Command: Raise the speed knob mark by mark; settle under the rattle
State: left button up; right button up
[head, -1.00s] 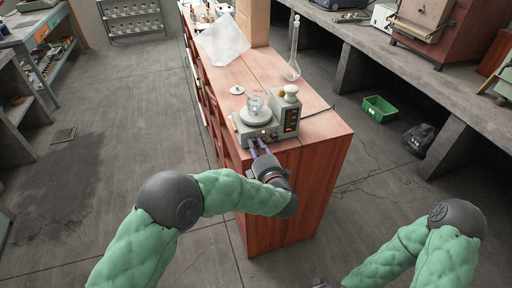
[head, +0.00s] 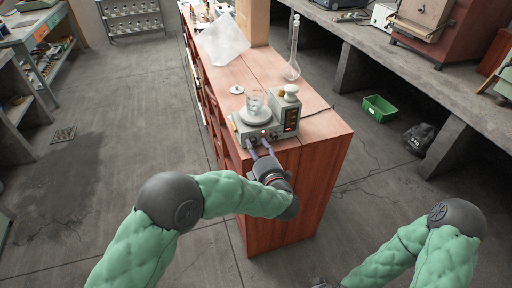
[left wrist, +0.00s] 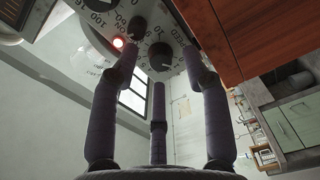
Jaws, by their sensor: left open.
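A grey stirrer (head: 243,133) stands at the near end of the wooden bench, with a glass beaker (head: 256,104) on its round plate (head: 255,117). In the left wrist view the dark speed knob (left wrist: 160,56) shows on the stirrer's front panel, under the word SPEED. My left gripper (head: 260,145) is open at the panel. In the left wrist view its fingertips (left wrist: 159,62) stand apart on either side of the speed knob. I cannot read the knob's setting or tell whether the beaker rattles.
A cable runs to the bench's right edge.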

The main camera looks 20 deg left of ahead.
pick_arm(q)
jog(key=v, duration=1.1)
jog(key=shift+d+f, duration=0.1)
notch_tip(320, 180, down, 19)
jog(key=w+m+g+h+p, duration=0.1)
jog(key=m+g+h+p, duration=0.35)
jog(key=m+h, duration=0.65)
jog(key=s+f+m+g+h+p, duration=0.1)
jog(key=s+f+m+g, duration=0.3)
jog(key=s, duration=0.7)
jog(key=s+f+m+g+h+p, duration=0.2)
jog(key=s+f+m+g, duration=0.3)
jog(key=s+f, duration=0.3)
jog(key=s+g, duration=0.1)
jog(key=s, duration=0.2)
jog(key=shift+s+d, duration=0.25)
jog(key=shift+w+f, duration=0.1)
